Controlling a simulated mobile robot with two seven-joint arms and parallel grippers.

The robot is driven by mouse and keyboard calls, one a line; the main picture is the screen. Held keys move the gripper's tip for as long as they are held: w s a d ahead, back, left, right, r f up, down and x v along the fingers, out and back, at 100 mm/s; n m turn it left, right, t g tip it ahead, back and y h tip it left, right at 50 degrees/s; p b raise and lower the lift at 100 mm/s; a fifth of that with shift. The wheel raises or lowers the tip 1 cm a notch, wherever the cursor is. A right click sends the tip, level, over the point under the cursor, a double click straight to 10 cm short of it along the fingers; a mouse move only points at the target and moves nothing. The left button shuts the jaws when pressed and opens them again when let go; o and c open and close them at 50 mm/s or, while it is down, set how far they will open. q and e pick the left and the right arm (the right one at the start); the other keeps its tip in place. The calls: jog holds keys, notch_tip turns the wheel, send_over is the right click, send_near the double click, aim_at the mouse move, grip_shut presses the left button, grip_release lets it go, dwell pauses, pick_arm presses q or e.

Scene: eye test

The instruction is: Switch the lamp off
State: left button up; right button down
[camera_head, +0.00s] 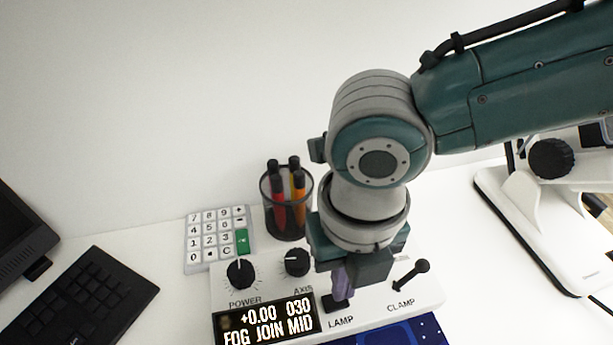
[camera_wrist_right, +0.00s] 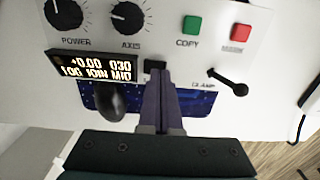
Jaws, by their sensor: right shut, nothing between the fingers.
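A white control panel (camera_head: 375,295) stands on the desk. A small black switch (camera_head: 328,304) sits above its LAMP label, and it also shows in the right wrist view (camera_wrist_right: 155,66). My right gripper (camera_head: 343,292) is shut and empty, pointing down over the panel. Its purple fingertips (camera_wrist_right: 159,74) are right beside the switch and partly cover it. I cannot tell whether they touch it, nor which way the switch is set. The lamp itself cannot be made out. My left gripper is not in view.
The panel has a POWER knob (camera_head: 240,271), an AXIS knob (camera_head: 297,262), a lit display (camera_head: 266,322), a CLAMP lever (camera_head: 410,275), and green (camera_wrist_right: 191,25) and red (camera_wrist_right: 241,32) buttons. A pen cup (camera_head: 285,222), keypad (camera_head: 193,256) and keyboard (camera_head: 85,300) stand nearby.

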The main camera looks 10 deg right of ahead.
jog(key=shift+f+b, duration=0.35)
jog(key=shift+f, duration=0.1)
